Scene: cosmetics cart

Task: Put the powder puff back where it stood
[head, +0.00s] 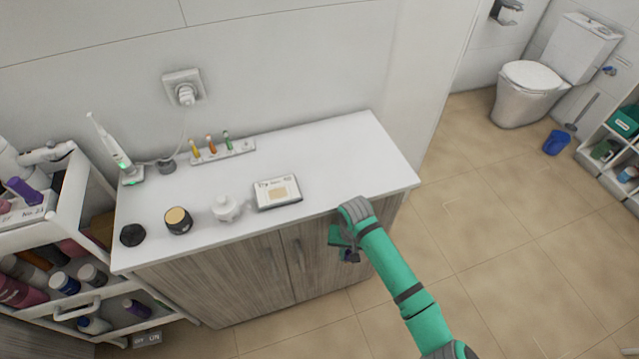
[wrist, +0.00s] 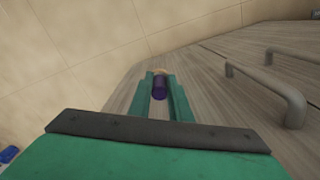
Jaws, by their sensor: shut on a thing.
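My gripper (head: 347,242) is in front of the cabinet doors, below the counter's front edge, and shut on a small purple stick (head: 351,256). In the wrist view the purple stick (wrist: 160,88) sits between the green fingers, with a tan patch at its far end. I cannot tell whether it is the powder puff. A white, round thing with a knob (head: 225,208), perhaps the puff, stands on the white counter (head: 335,150). Left of it is an open black jar (head: 178,221) with tan contents, then a black disc (head: 132,235).
A small white rack (head: 235,150) at the wall holds a yellow, an orange and a green stick; its right end looks empty. A pale box (head: 277,192) lies right of the white knobbed thing. A toothbrush stands back left, beside a loaded cart (head: 75,190). The counter's right part is clear.

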